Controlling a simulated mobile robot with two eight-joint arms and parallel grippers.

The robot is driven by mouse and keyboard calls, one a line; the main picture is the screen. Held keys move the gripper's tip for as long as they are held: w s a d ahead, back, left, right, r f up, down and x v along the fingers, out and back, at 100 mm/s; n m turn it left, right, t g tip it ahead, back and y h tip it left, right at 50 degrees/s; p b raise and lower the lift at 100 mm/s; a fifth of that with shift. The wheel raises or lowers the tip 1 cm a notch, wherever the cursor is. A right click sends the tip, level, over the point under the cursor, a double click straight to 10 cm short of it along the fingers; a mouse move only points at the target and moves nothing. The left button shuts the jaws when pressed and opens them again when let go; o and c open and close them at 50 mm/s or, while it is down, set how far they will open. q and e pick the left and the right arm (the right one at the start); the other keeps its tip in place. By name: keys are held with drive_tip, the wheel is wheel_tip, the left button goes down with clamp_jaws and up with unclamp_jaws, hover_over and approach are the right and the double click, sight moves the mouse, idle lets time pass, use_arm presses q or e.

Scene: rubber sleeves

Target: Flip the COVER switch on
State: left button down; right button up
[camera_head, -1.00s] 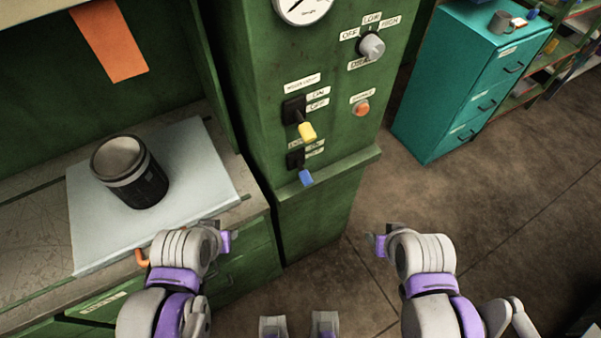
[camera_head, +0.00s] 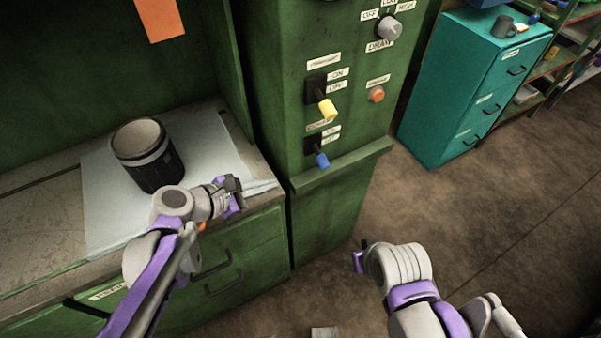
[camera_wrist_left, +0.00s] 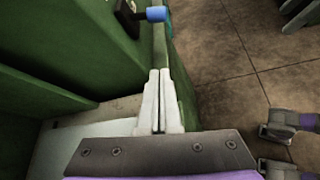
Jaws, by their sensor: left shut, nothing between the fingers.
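The green cabinet column carries two lever switches. The upper one has a yellow tip (camera_head: 327,110). The lower one has a blue tip (camera_head: 321,160) and a small label above it that I cannot read surely. Both levers slant downward. The blue tip (camera_wrist_left: 156,13) also shows at the top of the left wrist view, beyond my fingertips. My left gripper (camera_head: 236,190) is shut and empty, left of and below the blue lever, apart from it, over the bench's front corner. My right gripper (camera_head: 358,262) is low in front of the column; its finger opening is hidden.
A dark canister (camera_head: 147,155) stands on a pale sheet (camera_head: 105,225) on the bench at left. An orange button (camera_head: 376,95) and a grey knob (camera_head: 389,28) sit on the column. A teal cabinet (camera_head: 465,85) stands at right. The floor between is clear.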

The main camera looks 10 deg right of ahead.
sight(319, 156)
use_arm(q)
drive_tip(key=shift+w+d, duration=0.1)
drive_tip(key=w+d+f, duration=0.2)
drive_tip(key=w+d, duration=0.2)
drive_tip(key=d, duration=0.6)
drive_tip(key=shift+w+d, duration=0.15)
drive_tip(key=shift+w, duration=0.1)
